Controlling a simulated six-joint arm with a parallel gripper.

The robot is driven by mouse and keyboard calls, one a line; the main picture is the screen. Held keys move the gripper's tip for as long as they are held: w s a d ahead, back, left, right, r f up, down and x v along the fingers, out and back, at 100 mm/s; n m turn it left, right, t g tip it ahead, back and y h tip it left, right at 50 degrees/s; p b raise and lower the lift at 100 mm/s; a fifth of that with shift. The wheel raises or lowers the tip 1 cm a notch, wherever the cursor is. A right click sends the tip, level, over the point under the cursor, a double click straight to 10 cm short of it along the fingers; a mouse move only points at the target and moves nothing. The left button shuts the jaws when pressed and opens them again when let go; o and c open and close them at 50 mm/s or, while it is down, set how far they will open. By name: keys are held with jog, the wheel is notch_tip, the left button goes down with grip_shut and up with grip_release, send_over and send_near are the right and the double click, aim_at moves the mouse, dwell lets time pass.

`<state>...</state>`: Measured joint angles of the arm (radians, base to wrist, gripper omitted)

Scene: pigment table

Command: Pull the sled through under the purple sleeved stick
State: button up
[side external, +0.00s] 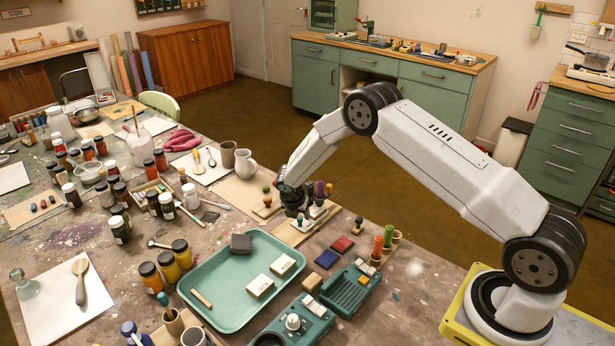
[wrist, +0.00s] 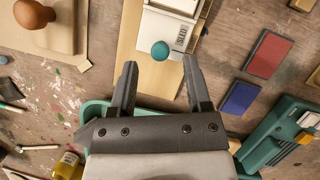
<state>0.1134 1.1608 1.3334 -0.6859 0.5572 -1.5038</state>
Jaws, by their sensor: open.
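The sled is a pale, flat piece with a teal ball knob (wrist: 160,50); its white body (wrist: 168,28) lies on a light wooden board (wrist: 130,45) in the wrist view. My gripper (wrist: 159,65) is open, with its fingertips on either side of the knob's near side and nothing held. In the side external view the purple sleeved stick (side external: 319,188) stands upright just right of my gripper, over the board (side external: 284,232). I cannot see the purple stick in the wrist view.
Red (side external: 342,243) and blue (side external: 327,258) pads lie near the board. A teal tray (side external: 215,322) with blocks sits in front. Jars crowd the left.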

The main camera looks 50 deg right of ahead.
jog(key=shift+x, duration=1.15)
grip_shut()
dwell(0.7)
